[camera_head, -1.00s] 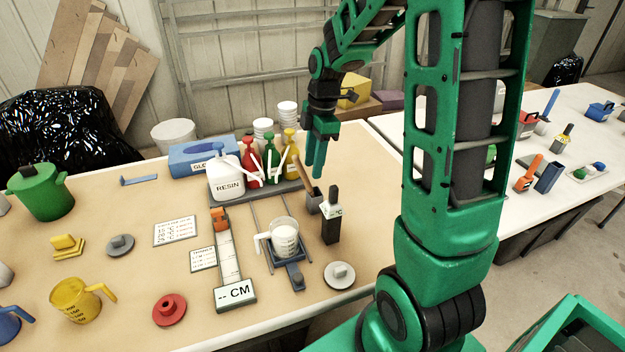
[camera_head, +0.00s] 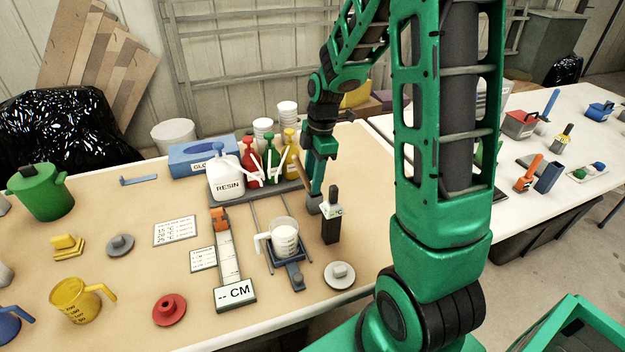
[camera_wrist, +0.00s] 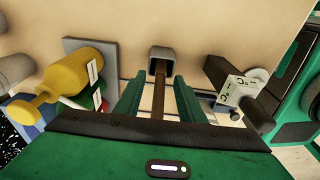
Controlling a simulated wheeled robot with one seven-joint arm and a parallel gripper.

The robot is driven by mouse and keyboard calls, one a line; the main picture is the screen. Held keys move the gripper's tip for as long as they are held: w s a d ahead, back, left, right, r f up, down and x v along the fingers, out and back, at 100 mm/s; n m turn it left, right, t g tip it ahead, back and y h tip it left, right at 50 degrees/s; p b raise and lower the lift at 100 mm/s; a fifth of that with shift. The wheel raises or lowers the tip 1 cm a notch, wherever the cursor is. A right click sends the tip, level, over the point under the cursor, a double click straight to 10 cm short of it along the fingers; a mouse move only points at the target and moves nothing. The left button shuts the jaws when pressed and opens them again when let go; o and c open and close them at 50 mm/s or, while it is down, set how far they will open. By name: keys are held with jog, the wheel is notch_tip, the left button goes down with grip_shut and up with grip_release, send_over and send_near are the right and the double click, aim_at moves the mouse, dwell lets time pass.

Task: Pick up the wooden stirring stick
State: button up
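The wooden stirring stick (camera_head: 298,170) stands tilted in a small grey holder (camera_head: 314,206). In the wrist view the brown stick (camera_wrist: 158,98) runs between my two fingers, its far end in the square grey holder (camera_wrist: 162,54). My gripper (camera_head: 317,184) is beside the stick's upper part, just above the holder. In the wrist view my gripper (camera_wrist: 159,88) is open, with one green finger on each side of the stick and visible gaps to both. The fingers partly hide the stick and holder in the head view.
A black thermometer-like block (camera_head: 331,220) stands close to the holder's right. Yellow (camera_head: 290,145), green and red bottles and the white resin jug (camera_head: 225,178) stand left of my gripper. A measuring cup (camera_head: 284,238) is in front.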

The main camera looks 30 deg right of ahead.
jog(key=shift+f, duration=0.15)
dwell(0.3)
grip_shut()
notch_tip(320, 180, up, 11)
jog(key=shift+f, duration=0.2)
dwell(0.4)
